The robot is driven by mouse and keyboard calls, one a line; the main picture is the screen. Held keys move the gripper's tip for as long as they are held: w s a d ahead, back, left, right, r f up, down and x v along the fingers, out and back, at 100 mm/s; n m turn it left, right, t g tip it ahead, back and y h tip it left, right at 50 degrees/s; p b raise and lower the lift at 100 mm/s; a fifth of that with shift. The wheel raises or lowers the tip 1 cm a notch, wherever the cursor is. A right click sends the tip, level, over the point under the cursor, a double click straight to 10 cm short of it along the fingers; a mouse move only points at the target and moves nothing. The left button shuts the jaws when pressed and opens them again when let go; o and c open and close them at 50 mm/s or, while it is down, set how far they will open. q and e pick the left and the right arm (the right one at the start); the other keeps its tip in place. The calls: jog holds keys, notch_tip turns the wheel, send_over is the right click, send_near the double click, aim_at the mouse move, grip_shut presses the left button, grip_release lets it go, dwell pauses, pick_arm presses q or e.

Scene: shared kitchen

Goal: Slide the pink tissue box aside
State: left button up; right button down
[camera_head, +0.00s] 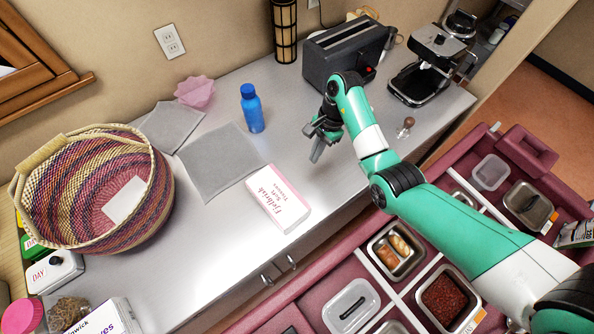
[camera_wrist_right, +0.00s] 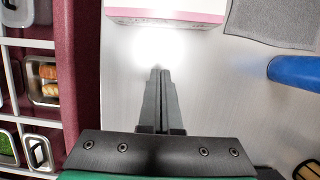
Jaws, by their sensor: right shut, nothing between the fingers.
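The tissue box (camera_head: 278,199) is white and pink with pink lettering. It lies on the grey counter near its front edge in the head view. In the right wrist view, the box (camera_wrist_right: 166,10) shows at the top edge, partly cut off, beyond my fingertips. My right gripper (camera_head: 317,150) is above the counter, to the upper right of the box and apart from it. In the right wrist view, its fingers (camera_wrist_right: 160,72) are together and empty. My left gripper is in neither view.
A grey cloth (camera_head: 218,160) lies behind and left of the box. A blue bottle (camera_head: 252,109) stands beyond it. A striped basket (camera_head: 92,190) is at left, a toaster (camera_head: 346,50) at the back. Food containers (camera_head: 397,248) sit beyond the counter's front edge.

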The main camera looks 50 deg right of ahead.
aim_at(278, 198)
jog(key=b+x, duration=0.3)
jog(key=x, duration=0.7)
jog(key=shift+a+f, duration=0.15)
jog(key=shift+f, duration=0.25)
jog(key=a, duration=0.1)
jog(key=a+p, duration=0.1)
jog(key=shift+w+a+r, duration=0.35)
jog(key=shift+a, duration=0.5)
